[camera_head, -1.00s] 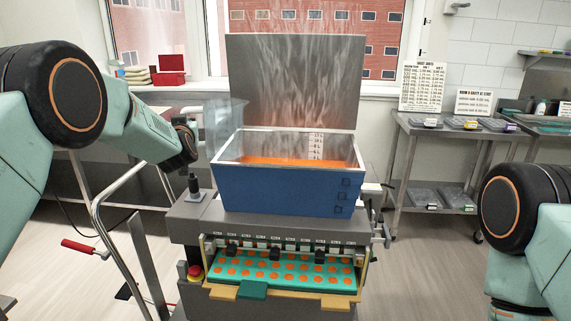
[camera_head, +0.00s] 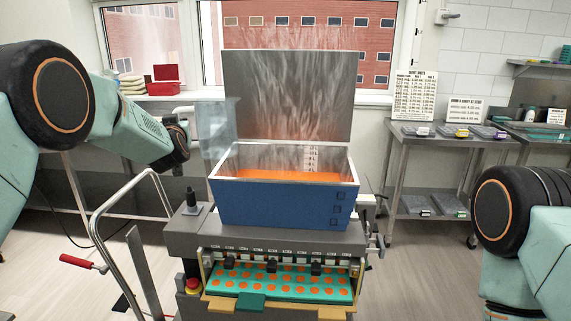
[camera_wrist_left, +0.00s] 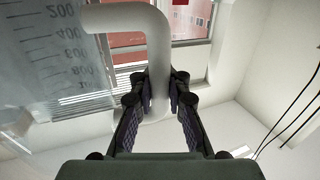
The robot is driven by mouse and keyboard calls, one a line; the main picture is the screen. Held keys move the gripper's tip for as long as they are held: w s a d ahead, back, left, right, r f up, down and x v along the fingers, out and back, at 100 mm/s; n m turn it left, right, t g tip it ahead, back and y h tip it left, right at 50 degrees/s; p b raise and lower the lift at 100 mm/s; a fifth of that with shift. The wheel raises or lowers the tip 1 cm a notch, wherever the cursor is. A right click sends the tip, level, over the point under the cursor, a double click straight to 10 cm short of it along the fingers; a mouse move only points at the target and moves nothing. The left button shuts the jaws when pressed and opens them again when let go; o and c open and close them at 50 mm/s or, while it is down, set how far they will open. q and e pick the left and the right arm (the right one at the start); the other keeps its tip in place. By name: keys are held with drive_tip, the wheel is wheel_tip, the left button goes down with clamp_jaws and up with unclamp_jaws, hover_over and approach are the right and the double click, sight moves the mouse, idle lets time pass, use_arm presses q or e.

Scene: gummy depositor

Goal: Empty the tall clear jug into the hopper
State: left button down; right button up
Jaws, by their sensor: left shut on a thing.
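The tall clear jug (camera_head: 215,128) is faint and see-through, at the left rim of the hopper in the head view. In the left wrist view its graduated wall (camera_wrist_left: 55,60) fills the left side; I cannot tell its contents or exact tilt. My left gripper (camera_wrist_left: 160,92) is shut on the jug's white handle (camera_wrist_left: 150,22); in the head view the gripper (camera_head: 184,136) is partly hidden behind my wrist. The blue hopper (camera_head: 275,204) stands open on the depositor, holding orange liquid (camera_head: 270,175). My right gripper is out of view; only its arm shows.
The hopper's raised metal lid (camera_head: 290,95) stands behind it, with steam rising. A mould tray (camera_head: 280,281) with orange gummies sits below. A metal rail (camera_head: 95,250) with a red handle is at the left. A steel table (camera_head: 435,150) stands at the back right.

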use_arm(q)
drive_tip(key=shift+s, duration=0.4)
drive_tip(key=v, duration=0.6)
drive_tip(key=shift+s+a+f, duration=0.25)
drive_tip(key=shift+s+a, duration=0.05)
drive_tip(key=shift+s, duration=0.2)
